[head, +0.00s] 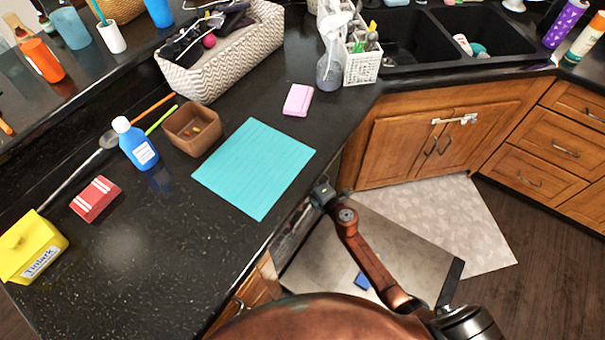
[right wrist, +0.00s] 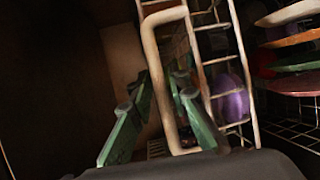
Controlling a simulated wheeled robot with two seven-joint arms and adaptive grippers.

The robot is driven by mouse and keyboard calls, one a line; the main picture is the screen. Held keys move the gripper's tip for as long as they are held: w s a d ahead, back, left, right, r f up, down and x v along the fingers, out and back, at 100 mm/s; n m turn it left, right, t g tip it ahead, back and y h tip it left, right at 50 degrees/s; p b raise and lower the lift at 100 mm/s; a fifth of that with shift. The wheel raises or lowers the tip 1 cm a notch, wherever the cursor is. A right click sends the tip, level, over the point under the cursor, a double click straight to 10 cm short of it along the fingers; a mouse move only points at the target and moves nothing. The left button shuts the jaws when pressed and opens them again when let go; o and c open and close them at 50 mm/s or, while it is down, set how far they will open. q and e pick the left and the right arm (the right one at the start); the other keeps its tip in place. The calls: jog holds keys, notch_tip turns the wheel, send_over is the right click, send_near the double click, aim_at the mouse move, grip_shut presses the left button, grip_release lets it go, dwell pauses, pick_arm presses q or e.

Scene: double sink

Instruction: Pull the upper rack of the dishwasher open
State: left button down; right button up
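My right gripper (right wrist: 160,85) shows in the right wrist view with its two green fingers apart. A pale loop-shaped handle (right wrist: 158,70) on the wire rack (right wrist: 215,60) stands in front of it, and the handle's left bar passes between the fingers. I cannot tell whether either finger touches it. The rack holds a purple item (right wrist: 230,104) and several plates (right wrist: 290,40). In the head view my right arm reaches below the counter edge, where the counter hides the rack. A flat grey panel (head: 410,245), seemingly the lowered dishwasher door, lies below the arm. My left gripper is not in view.
The black counter (head: 130,270) overhangs the dishwasher. It bears a turquoise sheet (head: 255,165), a pink sponge (head: 298,100), a brown bowl (head: 193,130) and a blue bottle (head: 135,145). A pale mat (head: 455,210) lies on the floor, with wooden cabinets (head: 395,150) behind it.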

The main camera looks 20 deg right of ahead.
grip_shut()
dwell(0.4)
